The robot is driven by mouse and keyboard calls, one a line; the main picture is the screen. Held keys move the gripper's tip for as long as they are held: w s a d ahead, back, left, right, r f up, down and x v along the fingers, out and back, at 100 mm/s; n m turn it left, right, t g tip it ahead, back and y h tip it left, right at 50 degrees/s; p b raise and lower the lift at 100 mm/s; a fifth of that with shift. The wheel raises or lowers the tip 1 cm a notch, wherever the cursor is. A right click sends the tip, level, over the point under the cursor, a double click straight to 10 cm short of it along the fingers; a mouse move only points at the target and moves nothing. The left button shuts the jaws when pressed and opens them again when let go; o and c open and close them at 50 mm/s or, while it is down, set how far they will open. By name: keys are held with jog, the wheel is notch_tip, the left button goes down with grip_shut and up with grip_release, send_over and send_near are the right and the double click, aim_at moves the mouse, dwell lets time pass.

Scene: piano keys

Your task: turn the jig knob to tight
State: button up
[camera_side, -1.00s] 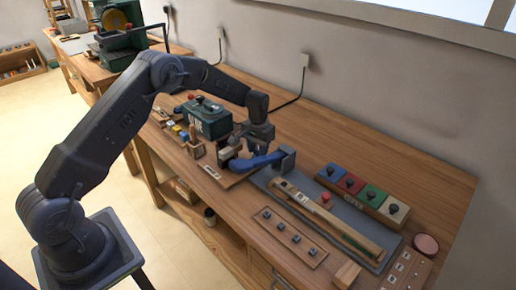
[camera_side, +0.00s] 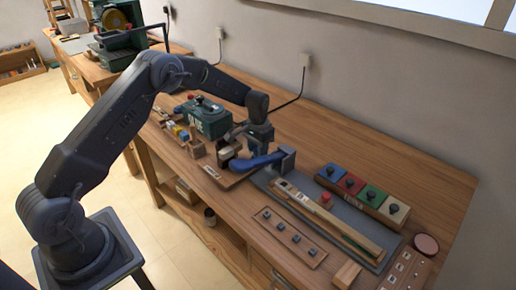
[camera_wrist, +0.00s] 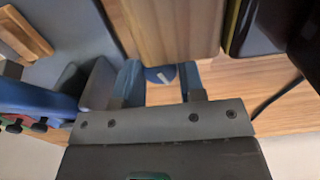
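My gripper (camera_wrist: 161,88) is open in the wrist view, with a blue-grey finger on each side of a small round blue knob (camera_wrist: 152,75) with a white mark. Gaps show between the knob and both fingers. The knob sits by the end of a wooden block (camera_wrist: 175,25); I cannot read any tight mark. In the side view my gripper (camera_side: 257,143) is low over the bench, behind a blue handle (camera_side: 257,162), and the knob is hidden there.
A dark green box (camera_side: 206,119) stands close to my gripper. A grey upright block (camera_side: 286,158) and a grey mat with long wooden pieces lie to the right. A row of coloured panels with black knobs (camera_side: 362,194) is further right.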

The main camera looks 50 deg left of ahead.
jog(key=o, duration=0.4)
jog(key=shift+r, duration=0.1)
notch_tip(320, 180, up, 14)
dwell(0.5)
